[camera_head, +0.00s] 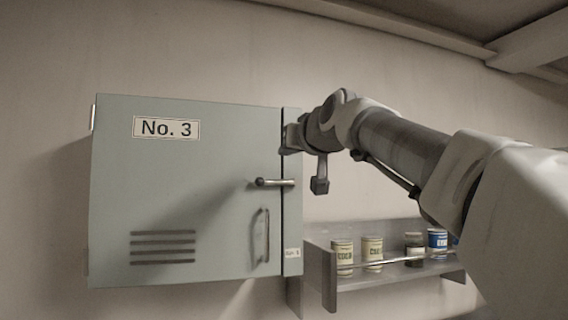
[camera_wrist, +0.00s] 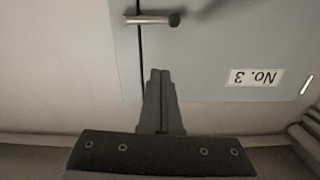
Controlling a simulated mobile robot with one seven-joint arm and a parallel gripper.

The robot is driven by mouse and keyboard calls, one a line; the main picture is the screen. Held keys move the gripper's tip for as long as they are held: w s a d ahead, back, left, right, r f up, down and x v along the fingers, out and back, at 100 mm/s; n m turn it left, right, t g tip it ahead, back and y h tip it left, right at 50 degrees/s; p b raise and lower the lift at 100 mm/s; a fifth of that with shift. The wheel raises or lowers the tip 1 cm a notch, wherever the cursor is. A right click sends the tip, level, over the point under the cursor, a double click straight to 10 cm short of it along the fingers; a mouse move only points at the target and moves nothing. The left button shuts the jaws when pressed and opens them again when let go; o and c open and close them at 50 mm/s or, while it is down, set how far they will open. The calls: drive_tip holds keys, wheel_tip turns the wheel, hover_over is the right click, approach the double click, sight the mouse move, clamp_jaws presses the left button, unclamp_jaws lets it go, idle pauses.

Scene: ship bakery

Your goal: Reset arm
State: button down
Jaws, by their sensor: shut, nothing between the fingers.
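My gripper (camera_wrist: 160,75) is shut and empty; its two fingertips meet in the wrist view. In the head view my gripper (camera_head: 288,138) is at the upper right edge of a grey-green wall cabinet (camera_head: 190,165) labelled No. 3. Whether it touches the cabinet cannot be told. The cabinet door appears closed. Its lever latch (camera_head: 272,183) lies level across the door seam, below my gripper, and a vertical handle (camera_head: 260,236) is lower down. The wrist view shows the cabinet (camera_wrist: 210,60) upside down, with the latch (camera_wrist: 152,19) beyond my fingertips.
A grey wall shelf (camera_head: 318,262) with a front rail stands right of the cabinet, below my arm. It holds cream-labelled jars (camera_head: 343,256), a dark jar (camera_head: 414,250) and a blue tin (camera_head: 437,242). A beamed ceiling (camera_head: 470,20) is above. Bare wall lies left of the cabinet.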

drive_tip(key=shift+s+d, duration=0.25)
drive_tip(key=shift+s, duration=0.2)
drive_tip(key=s+d+f+m+g+h, duration=0.1)
drive_tip(key=s+d+f, duration=0.4)
drive_tip(key=s+f, duration=0.5)
drive_tip(key=s+d+f+m+g+h, duration=0.1)
drive_tip(key=s+d+f+g+h, duration=0.2)
drive_tip(key=f, duration=1.8)
drive_tip(key=s+d+f+m+g+h, duration=0.1)
drive_tip(key=s+d+f+g, duration=0.5)
drive_tip(key=s+f, duration=0.9)
drive_tip(key=s+d+h, duration=0.1)
drive_tip(key=s+d, duration=0.1)
drive_tip(key=s, duration=0.1)
drive_tip(key=shift+d+f+m+h, duration=0.2)
drive_tip(key=shift+m+h, duration=0.1)
drive_tip(key=shift+h, duration=0.1)
